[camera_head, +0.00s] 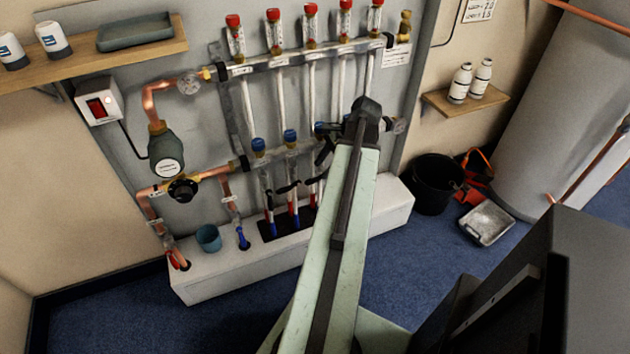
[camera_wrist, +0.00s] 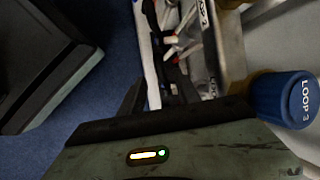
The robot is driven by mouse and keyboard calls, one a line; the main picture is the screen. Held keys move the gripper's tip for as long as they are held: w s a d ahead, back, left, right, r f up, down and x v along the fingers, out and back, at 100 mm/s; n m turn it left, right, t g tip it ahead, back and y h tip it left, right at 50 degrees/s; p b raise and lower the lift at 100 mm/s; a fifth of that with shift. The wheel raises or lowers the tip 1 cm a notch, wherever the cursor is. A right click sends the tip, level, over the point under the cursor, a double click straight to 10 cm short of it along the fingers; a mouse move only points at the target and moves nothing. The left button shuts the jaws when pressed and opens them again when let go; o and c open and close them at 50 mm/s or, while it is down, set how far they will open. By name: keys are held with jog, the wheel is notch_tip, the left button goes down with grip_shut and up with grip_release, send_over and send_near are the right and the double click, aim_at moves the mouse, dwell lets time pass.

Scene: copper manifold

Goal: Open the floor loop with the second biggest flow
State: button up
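The copper manifold stands on the back wall. Its upper bar (camera_head: 300,60) carries several flow meters (camera_head: 310,28) with red caps; their readings are too small to tell. Its lower bar carries blue caps, two clearly visible at left (camera_head: 258,145) and beside it (camera_head: 290,136); those farther right are partly hidden by my arm. My gripper (camera_head: 325,150) is at the lower bar's right part. In the wrist view a blue cap marked LOOP 3 (camera_wrist: 285,98) is close, right of my gripper (camera_wrist: 160,90). The dark fingers appear apart, with nothing clearly held between them.
A pump (camera_head: 165,155) and copper pipes are at left. A white plinth (camera_head: 225,270) with a teal cup (camera_head: 208,238) runs below the manifold. A black bucket (camera_head: 436,185), a metal tray (camera_head: 487,222) and a large cylinder (camera_head: 550,110) stand at right. Blue floor is clear in front.

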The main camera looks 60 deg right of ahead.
aim_at(315, 179)
jog(key=b+x, duration=0.3)
jog(key=x, duration=0.2)
jog(key=shift+f+b, duration=0.25)
jog(key=shift+b, duration=0.1)
jog(key=shift+r, duration=0.15)
grip_shut()
dwell(0.8)
